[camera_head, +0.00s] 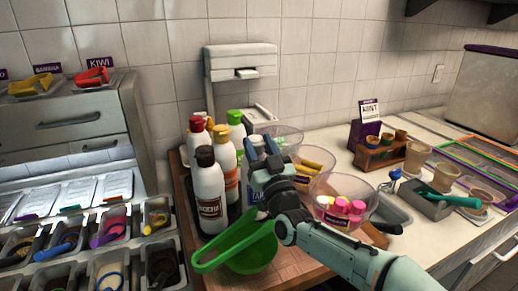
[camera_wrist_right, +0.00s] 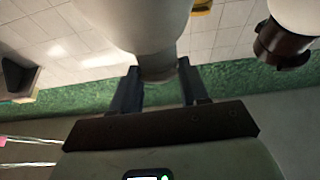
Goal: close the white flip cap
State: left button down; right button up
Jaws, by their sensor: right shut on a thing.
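My right gripper (camera_head: 264,146) reaches in among the bottles on the wooden board. Behind it stands a white bottle with a blue label (camera_head: 257,199), mostly hidden by the gripper and wrist. In the right wrist view my right gripper (camera_wrist_right: 158,84) has its two dark fingers on either side of the narrow pale end, the white flip cap (camera_wrist_right: 158,66), of a pale bottle (camera_wrist_right: 140,20). The jaws are shut on this cap. The view does not show whether its lid is up or down. My left gripper is not in view.
Clear bowls with toppings (camera_head: 345,205) stand right. A brown cap shows close by in the wrist view (camera_wrist_right: 280,45).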

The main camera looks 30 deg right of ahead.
jog(key=o, duration=1.1)
notch_tip(320, 180, up, 12)
jog(key=p, duration=0.3)
pick_arm(q)
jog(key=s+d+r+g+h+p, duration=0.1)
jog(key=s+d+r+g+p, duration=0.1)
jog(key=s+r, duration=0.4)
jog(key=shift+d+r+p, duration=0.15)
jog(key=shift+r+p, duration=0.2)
jog(key=shift+p, duration=0.35)
pick_arm(e)
notch_tip(320, 180, up, 8)
send_over(259, 145)
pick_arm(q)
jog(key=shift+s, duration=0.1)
pick_arm(e)
jog(key=shift+r, duration=0.1)
